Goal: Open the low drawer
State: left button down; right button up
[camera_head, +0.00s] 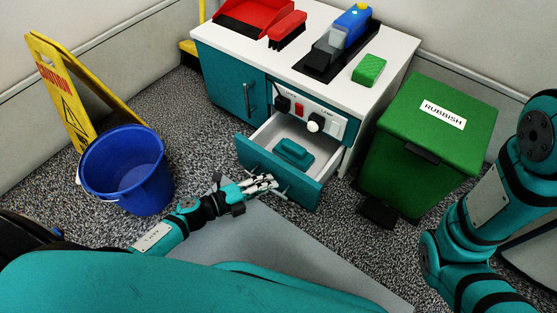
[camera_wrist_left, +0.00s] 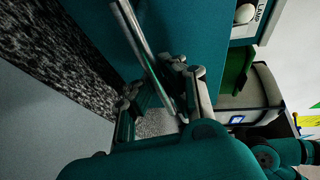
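The low drawer (camera_head: 278,172) is a teal-fronted drawer with a pale inside, pulled out from the white-topped cabinet. A teal object (camera_head: 293,153) lies inside it. My left gripper (camera_head: 265,185) is at the drawer's front, at its metal bar handle (camera_head: 283,192). In the left wrist view the handle (camera_wrist_left: 143,45) runs down between the two fingers of my left gripper (camera_wrist_left: 160,100). The fingers stand apart, with the bar closer to the right one; I see no clear grip. My right arm shows at the right, but its gripper is out of view.
A blue bucket (camera_head: 126,168) and a yellow caution sign (camera_head: 66,100) stand at the left. A green rubbish bin (camera_head: 425,145) stands right of the cabinet. A red dustpan (camera_head: 253,16), red brush (camera_head: 287,30) and green sponge (camera_head: 369,70) lie on the cabinet top (camera_head: 300,85).

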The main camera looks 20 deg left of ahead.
pick_arm(q)
jog(key=s+a+p, duration=0.1)
jog(key=s+a, duration=0.2)
jog(key=s, duration=0.4)
jog(key=shift+s+r, duration=0.15)
jog(key=c, duration=1.7)
grip_release()
jog(key=shift+o, duration=0.3)
jog(key=shift+s, duration=0.15)
jog(key=v, duration=1.1)
jog(key=shift+s+a, duration=0.25)
jog(key=shift+s, duration=0.05)
jog(key=shift+r, duration=0.1)
